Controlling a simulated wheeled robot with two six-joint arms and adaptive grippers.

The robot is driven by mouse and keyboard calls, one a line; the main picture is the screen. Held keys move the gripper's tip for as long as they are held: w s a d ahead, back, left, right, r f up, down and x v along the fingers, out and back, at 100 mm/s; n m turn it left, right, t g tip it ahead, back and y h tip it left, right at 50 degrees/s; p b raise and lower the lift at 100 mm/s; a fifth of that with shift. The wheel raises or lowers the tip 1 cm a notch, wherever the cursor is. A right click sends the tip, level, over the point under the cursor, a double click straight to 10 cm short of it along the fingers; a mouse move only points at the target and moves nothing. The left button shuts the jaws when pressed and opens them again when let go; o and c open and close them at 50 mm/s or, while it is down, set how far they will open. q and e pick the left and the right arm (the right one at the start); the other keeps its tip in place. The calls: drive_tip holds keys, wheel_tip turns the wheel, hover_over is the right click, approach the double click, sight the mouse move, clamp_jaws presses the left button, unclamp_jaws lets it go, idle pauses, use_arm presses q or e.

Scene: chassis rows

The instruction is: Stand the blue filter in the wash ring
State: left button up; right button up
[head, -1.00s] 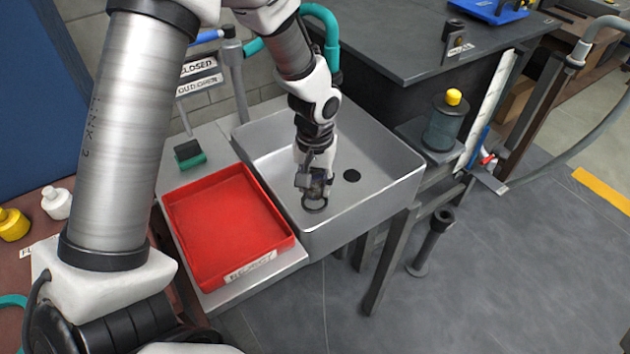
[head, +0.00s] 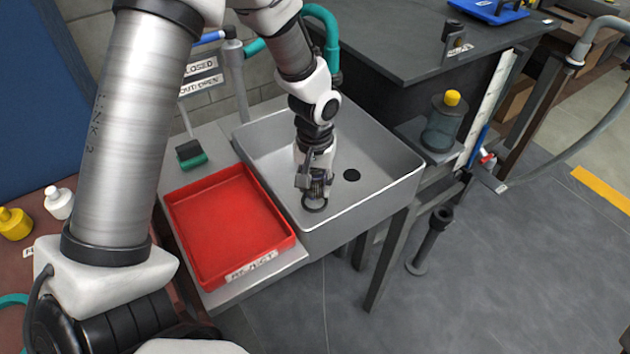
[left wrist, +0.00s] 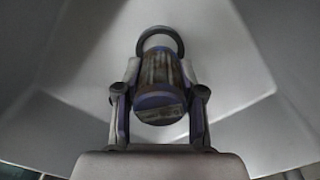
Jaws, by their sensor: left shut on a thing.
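My left gripper (head: 317,187) points down into the grey sink, low over its floor. It is shut on the blue filter (left wrist: 160,80), a pleated brownish-grey cylinder with blue end bands, seen between the two fingers in the left wrist view. In the head view the filter is mostly hidden by the gripper. The wash ring (head: 314,204) shows as a dark ring just below the fingertips; it also shows in the left wrist view (left wrist: 160,31), at the filter's far end. Whether the filter is inside the ring I cannot tell. My right gripper is not in view.
The sink (head: 397,188) has raised walls and a dark drain hole (head: 351,175) right of the gripper. A red reject tray (head: 228,225) stands left of it. A jar with a yellow knob (head: 444,122) stands on a shelf at right. The sink floor around the drain is clear.

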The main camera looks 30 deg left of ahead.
use_arm(q)
drive_tip(key=shift+f, duration=0.15)
drive_tip(key=shift+f+b, duration=0.7)
drive_tip(key=shift+f, duration=0.55)
drive_tip(key=shift+s+f, duration=0.25)
drive_tip(key=o, duration=1.2)
drive_tip(key=shift+d, duration=0.1)
drive_tip(key=shift+w+f, duration=0.1)
drive_tip(key=shift+w, duration=0.1)
drive_tip(key=shift+r, duration=0.25)
wheel_tip(320, 180, up, 12)
drive_tip(key=shift+f, duration=0.15)
